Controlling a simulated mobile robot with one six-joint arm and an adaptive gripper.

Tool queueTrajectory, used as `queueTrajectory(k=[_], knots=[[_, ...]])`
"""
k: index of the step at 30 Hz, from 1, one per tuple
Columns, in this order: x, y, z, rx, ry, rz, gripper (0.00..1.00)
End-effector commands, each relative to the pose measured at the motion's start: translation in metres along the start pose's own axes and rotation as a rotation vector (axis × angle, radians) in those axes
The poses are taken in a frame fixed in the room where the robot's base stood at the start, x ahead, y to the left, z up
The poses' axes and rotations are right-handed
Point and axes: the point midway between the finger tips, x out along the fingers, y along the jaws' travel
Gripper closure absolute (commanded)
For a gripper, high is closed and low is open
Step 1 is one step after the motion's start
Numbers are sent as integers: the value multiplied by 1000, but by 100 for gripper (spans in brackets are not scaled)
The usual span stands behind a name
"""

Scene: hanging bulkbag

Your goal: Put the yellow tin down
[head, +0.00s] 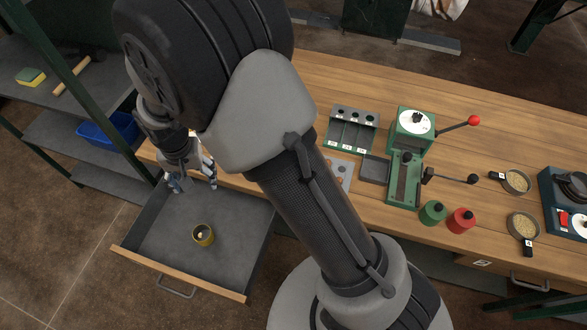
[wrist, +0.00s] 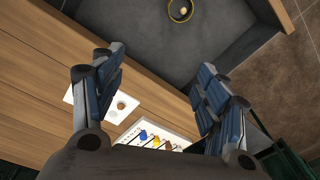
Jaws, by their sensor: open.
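The yellow tin (head: 203,235) stands upright in the open drawer (head: 160,222), resting on the drawer floor near its front right. It looks open at the top, with something small and pale inside. In the wrist view the yellow tin (wrist: 181,9) shows at the top edge, partly cut off. My gripper (head: 194,183) is open and empty. It hangs above the back of the drawer, apart from the tin. In the wrist view my gripper's fingers (wrist: 155,88) are spread wide with nothing between them.
The wooden bench (head: 400,95) carries a green press (head: 405,175), a green rack (head: 351,130), green and red canisters (head: 461,220), and pans of grain (head: 522,225). A shelf at left holds a blue bin (head: 108,131) and a sponge (head: 30,77). The rest of the drawer floor is clear.

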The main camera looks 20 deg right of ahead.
Motion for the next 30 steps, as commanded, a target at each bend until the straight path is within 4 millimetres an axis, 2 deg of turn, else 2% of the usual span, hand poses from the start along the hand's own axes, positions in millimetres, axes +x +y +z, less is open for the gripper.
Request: queueTrajectory(k=[1,6,11,15,19,24,30], knots=[[-34,16,-5,-6,24,-14,32],[-124,71,0,-60,87,-37,32],[-189,126,26,-108,150,-45,32],[-230,172,61,-152,210,-41,32],[-250,206,98,-190,261,-28,32],[-259,234,135,-229,308,-8,32],[-259,244,150,-247,325,3,32]])
